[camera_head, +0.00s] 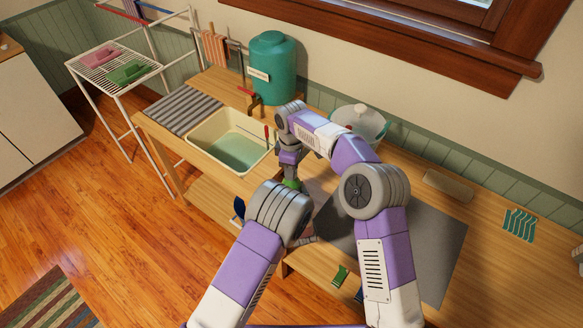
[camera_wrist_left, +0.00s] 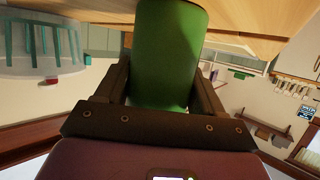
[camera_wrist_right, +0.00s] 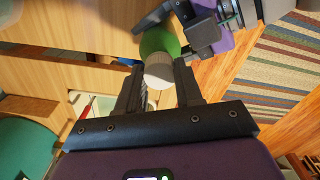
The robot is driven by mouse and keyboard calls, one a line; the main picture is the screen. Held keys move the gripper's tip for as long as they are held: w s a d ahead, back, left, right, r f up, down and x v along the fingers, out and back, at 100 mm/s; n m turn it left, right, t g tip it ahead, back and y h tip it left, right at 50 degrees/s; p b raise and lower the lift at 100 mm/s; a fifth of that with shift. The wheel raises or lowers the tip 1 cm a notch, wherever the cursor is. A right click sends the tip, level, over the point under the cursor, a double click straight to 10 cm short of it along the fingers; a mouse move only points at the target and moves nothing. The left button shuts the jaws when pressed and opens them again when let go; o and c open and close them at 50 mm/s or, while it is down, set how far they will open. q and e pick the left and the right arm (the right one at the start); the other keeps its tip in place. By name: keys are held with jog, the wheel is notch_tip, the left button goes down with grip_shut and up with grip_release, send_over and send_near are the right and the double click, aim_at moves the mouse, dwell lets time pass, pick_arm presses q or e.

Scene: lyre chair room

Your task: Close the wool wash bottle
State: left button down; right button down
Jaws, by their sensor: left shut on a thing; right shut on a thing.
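The wool wash bottle is a green cylinder. In the left wrist view the bottle (camera_wrist_left: 170,50) fills the space between the fingers of my left gripper (camera_wrist_left: 163,85), which is shut on it. In the right wrist view the green bottle (camera_wrist_right: 158,41) has a pale cap (camera_wrist_right: 160,73) at its near end. My right gripper (camera_wrist_right: 158,88) is shut on this cap. Whether the cap is fully seated cannot be told. In the head view only a bit of the bottle (camera_head: 293,183) shows below my right gripper (camera_head: 290,157); my left gripper is hidden behind my arm.
A basin of water (camera_head: 228,145) is set in the bench left of the grippers. A teal dispenser (camera_head: 272,68) stands behind. A lidded pot (camera_head: 358,122) is at the back. A grey mat (camera_head: 440,245) lies on the right, with teal pegs (camera_head: 519,225) beyond.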

jog(key=m, duration=1.7)
jog(key=c, duration=0.7)
grip_release()
jog(key=shift+c, duration=0.2)
jog(key=shift+f, duration=0.1)
jog(key=shift+r, duration=2.3)
